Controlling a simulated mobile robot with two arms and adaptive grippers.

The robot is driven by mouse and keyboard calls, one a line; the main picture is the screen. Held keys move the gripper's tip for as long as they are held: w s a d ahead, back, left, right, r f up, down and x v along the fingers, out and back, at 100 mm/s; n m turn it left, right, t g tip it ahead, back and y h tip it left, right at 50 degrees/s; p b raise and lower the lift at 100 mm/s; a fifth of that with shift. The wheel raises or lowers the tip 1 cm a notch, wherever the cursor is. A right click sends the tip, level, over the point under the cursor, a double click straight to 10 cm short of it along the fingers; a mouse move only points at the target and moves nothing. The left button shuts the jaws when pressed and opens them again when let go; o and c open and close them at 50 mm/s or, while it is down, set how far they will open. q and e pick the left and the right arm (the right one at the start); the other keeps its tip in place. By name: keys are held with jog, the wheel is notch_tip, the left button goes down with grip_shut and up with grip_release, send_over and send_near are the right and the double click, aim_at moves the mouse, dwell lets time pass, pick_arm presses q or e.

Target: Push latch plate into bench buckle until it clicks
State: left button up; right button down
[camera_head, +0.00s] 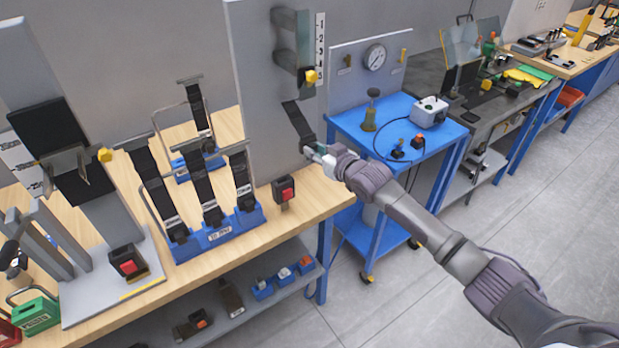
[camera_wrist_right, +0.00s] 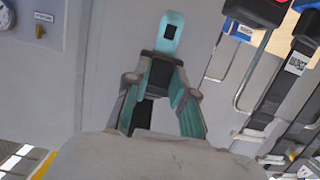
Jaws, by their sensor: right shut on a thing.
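My right gripper (camera_head: 318,152) is in front of the upright grey panel, above the bench's right end. In the right wrist view its teal fingers (camera_wrist_right: 160,95) are shut on the latch plate (camera_wrist_right: 168,32), a flat tongue with a dark square hole, pointing away from the palm. Black webbing (camera_head: 298,120) runs from the panel down to the gripper. The bench buckle (camera_head: 285,190), black with a red button, stands at the bench's front right edge, below and left of the gripper. The plate and buckle are apart. My left gripper is not in view.
A blue rack (camera_head: 215,238) with several black straps stands left of the buckle. Farther left is a grey stand with another red-button buckle (camera_head: 128,262). A blue cart (camera_head: 345,122) with a gauge is behind my right arm. Air around the buckle's top looks clear.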

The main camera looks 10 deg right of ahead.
jog(key=s+a+p, duration=0.3)
jog(key=a, duration=0.5)
jog(key=shift+p, duration=0.3)
dwell(0.6)
jog(key=shift+p, duration=0.35)
dwell(1.3)
notch_tip(320, 180, down, 6)
jog(key=b, duration=0.4)
jog(key=shift+f, duration=0.15)
dwell(2.0)
jog(key=c, duration=0.9)
grip_release()
